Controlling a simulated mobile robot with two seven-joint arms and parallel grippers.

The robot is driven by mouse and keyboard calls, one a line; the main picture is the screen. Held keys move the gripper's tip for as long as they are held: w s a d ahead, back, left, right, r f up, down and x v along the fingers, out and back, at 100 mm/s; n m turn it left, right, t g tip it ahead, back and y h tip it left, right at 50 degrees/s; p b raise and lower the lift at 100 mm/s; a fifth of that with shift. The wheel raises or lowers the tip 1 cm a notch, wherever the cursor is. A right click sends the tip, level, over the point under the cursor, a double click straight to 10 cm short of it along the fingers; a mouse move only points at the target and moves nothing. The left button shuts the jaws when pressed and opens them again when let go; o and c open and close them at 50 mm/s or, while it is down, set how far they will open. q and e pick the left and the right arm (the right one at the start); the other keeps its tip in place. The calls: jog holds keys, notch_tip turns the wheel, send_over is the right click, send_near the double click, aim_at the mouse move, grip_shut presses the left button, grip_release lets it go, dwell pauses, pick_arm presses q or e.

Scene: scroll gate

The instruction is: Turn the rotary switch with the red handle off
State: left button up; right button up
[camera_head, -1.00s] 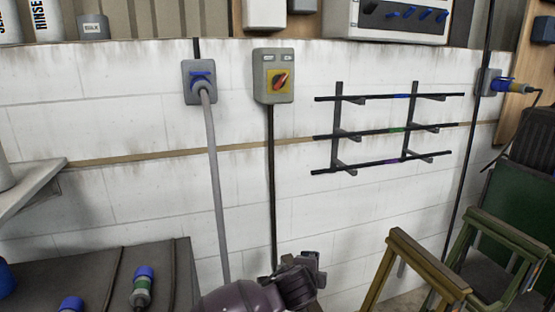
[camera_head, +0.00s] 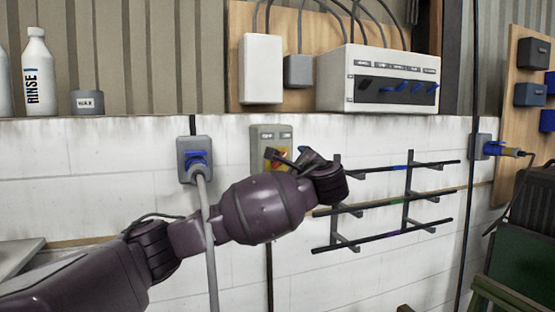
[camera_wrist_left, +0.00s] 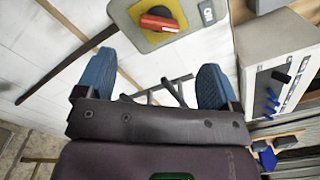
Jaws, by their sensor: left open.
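The rotary switch is a grey box (camera_head: 258,141) on the white wall. In the head view its red handle is largely hidden behind my left gripper (camera_head: 290,158). In the left wrist view the red handle (camera_wrist_left: 158,22) sits on a yellow plate (camera_wrist_left: 140,12), near the top of the picture. My left gripper (camera_wrist_left: 155,80) is open, its two blue-padded fingers spread apart with nothing between them. The handle lies beyond the fingertips and is not touched. My right gripper is not in view.
A blue plug and socket (camera_head: 195,160) with a grey cable (camera_head: 211,250) is left of the switch. A black wall rack (camera_head: 408,190) is to the right. A white control box (camera_head: 385,80) with blue levers stands above right.

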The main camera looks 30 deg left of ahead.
pick_arm(q)
jog(key=shift+p+x, duration=0.9)
jog(key=shift+x, duration=4.3)
jog(key=shift+a, duration=0.1)
jog(key=c, duration=0.9)
